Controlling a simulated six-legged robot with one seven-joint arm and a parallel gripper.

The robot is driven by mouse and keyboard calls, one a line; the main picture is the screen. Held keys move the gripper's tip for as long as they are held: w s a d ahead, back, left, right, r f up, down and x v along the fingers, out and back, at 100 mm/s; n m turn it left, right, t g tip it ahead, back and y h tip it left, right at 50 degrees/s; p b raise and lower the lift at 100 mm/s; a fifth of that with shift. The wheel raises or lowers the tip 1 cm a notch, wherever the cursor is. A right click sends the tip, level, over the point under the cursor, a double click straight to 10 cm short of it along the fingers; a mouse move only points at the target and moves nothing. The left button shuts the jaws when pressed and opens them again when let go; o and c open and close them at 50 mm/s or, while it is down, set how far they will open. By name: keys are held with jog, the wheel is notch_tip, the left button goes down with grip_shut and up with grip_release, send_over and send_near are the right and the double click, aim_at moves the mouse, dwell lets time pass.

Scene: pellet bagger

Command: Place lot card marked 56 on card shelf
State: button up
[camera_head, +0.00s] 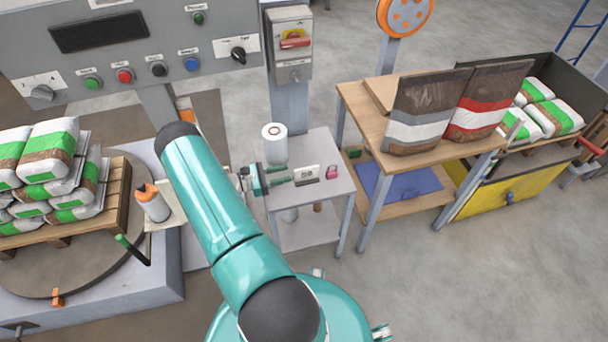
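A small white card (306,173) with dark marks stands upright in a dark holder on the small grey side table (325,199). The marks are too small to read for sure. My gripper (286,176) is just left of the card, low over the table, pointing right. Its two green fingers look apart, with nothing visible between them. I cannot tell whether the fingertips touch the card. No shelf clearly recognisable as the card shelf shows.
A white roll (274,146) stands behind my gripper, and a small pink item (331,172) sits right of the card. A wooden table (353,97) with two bags is further right.

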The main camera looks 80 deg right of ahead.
aim_at(309, 167)
jog(key=x, duration=1)
jog(key=shift+a, duration=0.1)
grip_shut()
